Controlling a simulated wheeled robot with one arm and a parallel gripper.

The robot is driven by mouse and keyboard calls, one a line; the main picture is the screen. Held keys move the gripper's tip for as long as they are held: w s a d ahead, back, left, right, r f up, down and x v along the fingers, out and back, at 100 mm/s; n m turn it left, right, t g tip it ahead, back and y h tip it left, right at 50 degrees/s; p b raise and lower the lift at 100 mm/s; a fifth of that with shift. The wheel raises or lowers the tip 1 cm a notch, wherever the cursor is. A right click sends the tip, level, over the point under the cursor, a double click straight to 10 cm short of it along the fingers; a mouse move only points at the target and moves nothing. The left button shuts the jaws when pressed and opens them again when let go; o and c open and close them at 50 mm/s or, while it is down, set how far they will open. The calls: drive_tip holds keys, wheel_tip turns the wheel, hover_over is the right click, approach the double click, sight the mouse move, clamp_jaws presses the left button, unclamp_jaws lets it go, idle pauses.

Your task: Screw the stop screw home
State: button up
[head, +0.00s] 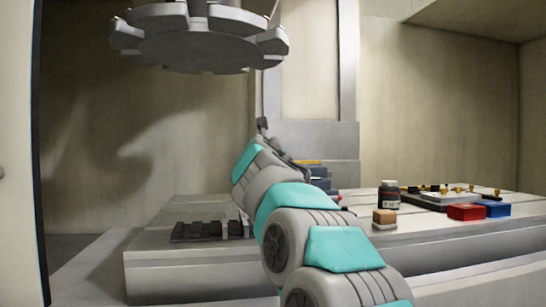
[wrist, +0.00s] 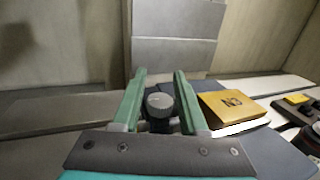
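My gripper (wrist: 159,88) shows in the wrist view with its two green fingers apart. A round grey knob-like head with a dark body (wrist: 160,104), which looks like the stop screw, sits between the fingers. A narrow gap shows on each side of it, so the fingers do not appear to close on it. Its lower part is hidden by my gripper's body, so I cannot tell how deep it sits. In the head view my arm hides the screw and most of my gripper.
A yellow plate (wrist: 228,103) with dark marking lies right of the fingers. In the head view, a dark bottle (head: 389,195), an orange-brown block (head: 384,219), a red box (head: 466,212) and a blue box (head: 492,208) stand on the right. A toothed grey disc (head: 200,45) hangs overhead.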

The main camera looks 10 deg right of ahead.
clamp_jaws()
drive_tip(key=shift+d+r+h+p, duration=0.15)
drive_tip(key=shift+r+h+p, duration=0.15)
drive_tip(key=shift+p, duration=0.45)
drive_tip(key=m+h+p, duration=0.1)
drive_tip(key=p, duration=0.3)
drive_tip(key=shift+s+d+g, duration=0.1)
drive_tip(key=shift+g, duration=0.3)
drive_tip(key=shift+f+m+g+h+p, duration=0.1)
drive_tip(key=shift+m+g+h+p, duration=0.4)
drive_tip(key=shift+m+h+p, duration=0.4)
drive_tip(key=shift+d+h, duration=0.1)
drive_tip(key=shift+h, duration=0.2)
drive_tip(key=shift+s+d+f+m+g+h, duration=0.1)
drive_tip(key=shift+m+g+h, duration=0.35)
drive_tip(key=shift+h, duration=0.1)
drive_tip(key=shift+s+d+f+m+g+h, duration=0.1)
drive_tip(key=shift+m+g+h, duration=0.35)
drive_tip(key=shift+h, duration=0.1)
drive_tip(key=shift+s+d+m+g+h, duration=0.15)
drive_tip(key=shift+s+m+g+h, duration=0.05)
drive_tip(key=shift+m+g+h, duration=1)
drive_tip(key=shift+s+d+r+g+h, duration=0.1)
drive_tip(key=shift+s+g+h, duration=0.05)
drive_tip(key=shift+g+h, duration=0.2)
